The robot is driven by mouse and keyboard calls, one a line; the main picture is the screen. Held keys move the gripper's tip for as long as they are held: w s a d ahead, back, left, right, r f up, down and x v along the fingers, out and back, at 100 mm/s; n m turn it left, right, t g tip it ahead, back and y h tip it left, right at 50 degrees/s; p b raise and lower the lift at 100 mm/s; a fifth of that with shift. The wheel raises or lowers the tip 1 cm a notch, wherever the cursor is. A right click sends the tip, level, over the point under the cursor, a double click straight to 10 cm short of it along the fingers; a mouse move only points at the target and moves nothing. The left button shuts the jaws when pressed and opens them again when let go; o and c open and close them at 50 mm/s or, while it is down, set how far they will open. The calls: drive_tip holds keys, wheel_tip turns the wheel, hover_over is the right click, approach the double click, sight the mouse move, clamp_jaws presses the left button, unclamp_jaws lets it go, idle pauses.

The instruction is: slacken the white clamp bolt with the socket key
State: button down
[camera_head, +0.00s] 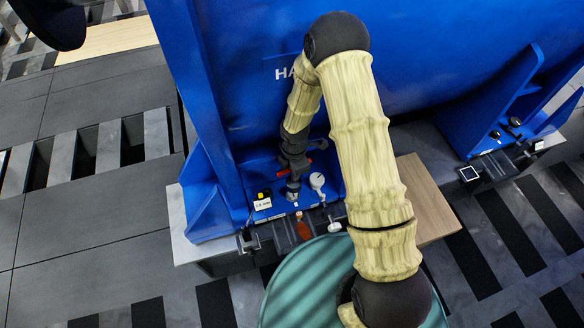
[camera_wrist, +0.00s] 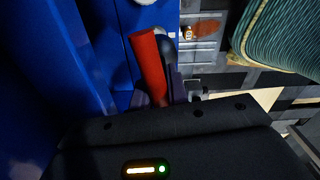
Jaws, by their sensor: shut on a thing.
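My gripper (camera_head: 294,166) points down at the foot of the blue motor housing, shut on the socket key. The key's red handle (camera_wrist: 150,65) shows between the fingers in the wrist view; in the head view its red end (camera_head: 282,172) sticks out to the left of the fingers. The key's lower part reaches down towards the blue foot plate (camera_head: 240,215). A small pale piece (camera_head: 295,204) shows just below it, but I cannot tell whether it is the white clamp bolt. Whether the socket sits on the bolt is hidden.
A round white dial gauge (camera_head: 317,181) stands close to the right of the gripper. A white label (camera_head: 262,204) and a yellow-topped piece are to the left. A red-brown oval (camera_head: 303,228) lies in front. A green round table (camera_head: 290,285) and a wooden board (camera_head: 425,195) are nearby.

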drive_tip(key=shift+w+a+f+n, duration=0.1)
drive_tip(key=shift+w+a+n, duration=0.1)
drive_tip(key=shift+w+n, duration=0.35)
drive_tip(key=shift+d, duration=0.1)
drive_tip(key=shift+m, duration=0.65)
drive_tip(key=m, duration=0.5)
drive_tip(key=shift+s+m, duration=0.1)
drive_tip(key=shift+m, duration=0.3)
drive_tip(key=m, duration=0.4)
drive_tip(key=shift+m, duration=0.3)
drive_tip(key=m, duration=0.3)
drive_tip(key=shift+f+b, duration=1.55)
drive_tip(key=shift+f, duration=1.25)
drive_tip(key=shift+s, duration=0.1)
